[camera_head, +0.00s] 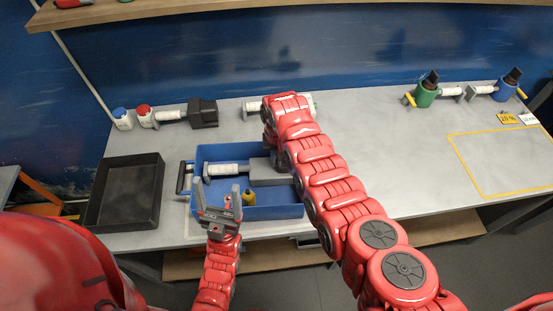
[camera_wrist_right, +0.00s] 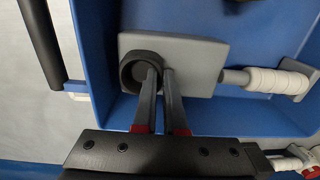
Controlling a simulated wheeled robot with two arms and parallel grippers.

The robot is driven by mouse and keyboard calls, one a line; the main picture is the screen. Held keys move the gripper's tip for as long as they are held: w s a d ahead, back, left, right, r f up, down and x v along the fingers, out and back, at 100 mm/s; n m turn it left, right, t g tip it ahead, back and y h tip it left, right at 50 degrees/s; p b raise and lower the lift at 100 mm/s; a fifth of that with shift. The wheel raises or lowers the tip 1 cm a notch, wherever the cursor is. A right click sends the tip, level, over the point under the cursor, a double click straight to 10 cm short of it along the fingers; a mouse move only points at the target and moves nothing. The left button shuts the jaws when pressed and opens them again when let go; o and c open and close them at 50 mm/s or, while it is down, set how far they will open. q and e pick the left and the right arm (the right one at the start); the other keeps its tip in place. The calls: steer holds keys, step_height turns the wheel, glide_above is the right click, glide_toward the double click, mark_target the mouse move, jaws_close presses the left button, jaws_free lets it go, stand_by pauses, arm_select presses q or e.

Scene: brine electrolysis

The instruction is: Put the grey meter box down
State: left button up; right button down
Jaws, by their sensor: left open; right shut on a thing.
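The grey meter box (camera_head: 268,172) is over or in the blue tray (camera_head: 275,212), at its middle right, partly hidden by my right arm. In the right wrist view the grey box (camera_wrist_right: 203,58) shows its flat face with a black ring (camera_wrist_right: 128,70). My right gripper (camera_wrist_right: 161,72) is shut on the ring's wall. I cannot tell whether the box touches the tray floor. In the head view my right gripper is hidden behind its arm. My left gripper (camera_head: 221,190) is open and empty, fingers up, in front of or above the tray's left part.
An empty black tray (camera_head: 125,192) stands left. A yellow-outlined area (camera_head: 505,162) at right is clear.

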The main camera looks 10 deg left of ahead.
steer(key=shift+f, duration=0.2)
steer(key=c, duration=1)
jaws_free()
steer(key=shift+r, duration=0.15)
